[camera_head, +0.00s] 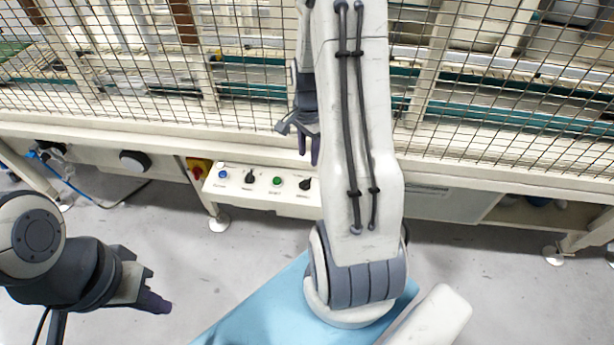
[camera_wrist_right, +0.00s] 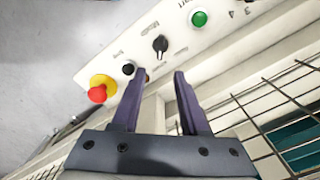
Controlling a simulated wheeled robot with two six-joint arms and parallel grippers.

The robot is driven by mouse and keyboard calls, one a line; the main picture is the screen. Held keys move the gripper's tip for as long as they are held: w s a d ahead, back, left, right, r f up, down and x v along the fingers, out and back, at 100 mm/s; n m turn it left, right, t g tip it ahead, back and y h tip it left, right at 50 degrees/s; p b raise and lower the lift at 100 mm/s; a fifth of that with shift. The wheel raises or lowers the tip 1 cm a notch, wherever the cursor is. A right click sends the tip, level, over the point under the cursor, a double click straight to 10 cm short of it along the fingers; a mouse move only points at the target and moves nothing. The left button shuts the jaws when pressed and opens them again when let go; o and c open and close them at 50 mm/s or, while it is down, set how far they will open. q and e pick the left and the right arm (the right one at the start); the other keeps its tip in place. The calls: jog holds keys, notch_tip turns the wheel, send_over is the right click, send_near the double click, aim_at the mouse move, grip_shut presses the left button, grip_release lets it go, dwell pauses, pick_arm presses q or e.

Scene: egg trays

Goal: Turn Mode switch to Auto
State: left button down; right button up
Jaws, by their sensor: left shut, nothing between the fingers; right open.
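The control panel (camera_head: 262,189) has a black rotary knob (camera_head: 250,177) between a blue button (camera_head: 223,174) and a green button (camera_head: 277,181). A second black knob (camera_head: 305,184) is at its right. Labels are too small to read surely, so I cannot tell which knob is Mode. The right wrist view shows the first knob (camera_wrist_right: 160,44) just beyond and between my right gripper's (camera_wrist_right: 154,71) open, empty fingers, with the green button (camera_wrist_right: 199,18) beyond. In the head view my right gripper (camera_head: 308,157) hangs above the panel's right end. My left gripper (camera_head: 160,298) is shut and empty at lower left.
A wire mesh fence (camera_head: 230,95) rises behind a cream beam (camera_head: 150,130). My right arm covers the middle of the head view. Grey floor (camera_head: 180,250) is open in front.

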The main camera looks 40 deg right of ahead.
aim_at(308, 178)
notch_tip(308, 178, down, 9)
jog(key=shift+a+f+b, duration=0.1)
jog(key=shift+f+b, duration=0.1)
jog(key=shift+b, duration=0.2)
grip_shut()
